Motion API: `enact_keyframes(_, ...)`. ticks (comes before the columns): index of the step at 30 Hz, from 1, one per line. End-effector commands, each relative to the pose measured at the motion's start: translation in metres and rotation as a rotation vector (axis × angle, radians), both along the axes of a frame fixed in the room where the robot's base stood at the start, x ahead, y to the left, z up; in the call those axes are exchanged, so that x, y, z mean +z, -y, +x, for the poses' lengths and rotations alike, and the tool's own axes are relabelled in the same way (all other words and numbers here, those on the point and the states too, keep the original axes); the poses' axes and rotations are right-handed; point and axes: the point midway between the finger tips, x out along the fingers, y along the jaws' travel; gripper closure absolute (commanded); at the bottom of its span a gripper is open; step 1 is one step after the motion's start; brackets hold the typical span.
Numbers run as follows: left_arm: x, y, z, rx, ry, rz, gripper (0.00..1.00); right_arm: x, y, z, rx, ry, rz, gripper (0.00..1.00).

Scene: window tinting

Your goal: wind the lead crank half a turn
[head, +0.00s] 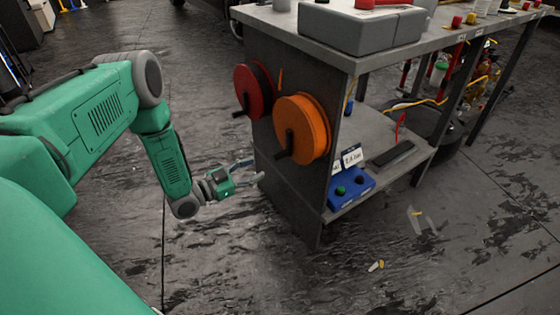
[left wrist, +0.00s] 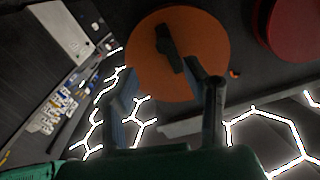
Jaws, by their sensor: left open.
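Two cable reels, one red (head: 254,90) and one orange (head: 303,128), are mounted on the side panel of a grey workbench (head: 290,75). Each has a black crank handle, the red one's (head: 240,114) and the orange one's (head: 284,146). My left gripper (head: 256,170) is open and empty, below and left of the orange reel and apart from it in the head view. In the left wrist view the open fingers (left wrist: 165,78) point toward the orange reel (left wrist: 200,40), with its crank (left wrist: 168,45) beyond the fingertips. The red reel (left wrist: 288,25) is at the upper right there.
A blue box (head: 349,188) with knobs sits on the bench's lower shelf (head: 410,155), beside small white cards. A grey case (head: 360,28) stands on top. Small scraps (head: 376,265) lie on the dark floor. The floor left of the bench is clear around my arm.

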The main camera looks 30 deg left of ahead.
Motion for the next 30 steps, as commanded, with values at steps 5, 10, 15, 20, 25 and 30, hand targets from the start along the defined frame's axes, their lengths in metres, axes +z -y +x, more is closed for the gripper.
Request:
enact_keyframes(5, -0.004, 0.014, 0.037, 0.0, 0.002, -0.001, 0.59, -0.014, 0.0, 0.0, 0.001, 0.0, 0.0, 0.6)
enact_keyframes(10, -0.003, 0.027, 0.065, 0.001, -0.001, 0.0, 0.59, -0.023, -0.001, 0.0, 0.001, -0.001, 0.001, 0.6)
enact_keyframes(15, -0.001, 0.036, 0.081, 0.0, -0.002, 0.004, 0.59, -0.028, -0.001, -0.001, 0.001, -0.001, 0.001, 0.6)
enact_keyframes(20, -0.001, 0.037, 0.086, 0.001, -0.003, 0.002, 0.59, -0.029, 0.0, -0.001, 0.0, -0.001, 0.0, 0.6)
enact_keyframes(25, -0.001, 0.035, 0.086, 0.002, -0.003, 0.0, 0.59, -0.028, 0.0, -0.001, 0.001, -0.001, 0.0, 0.6)
enact_keyframes(30, -0.002, 0.035, 0.086, 0.002, -0.003, 0.0, 1.0, -0.028, -0.001, 0.0, 0.001, -0.001, 0.001, 0.6)
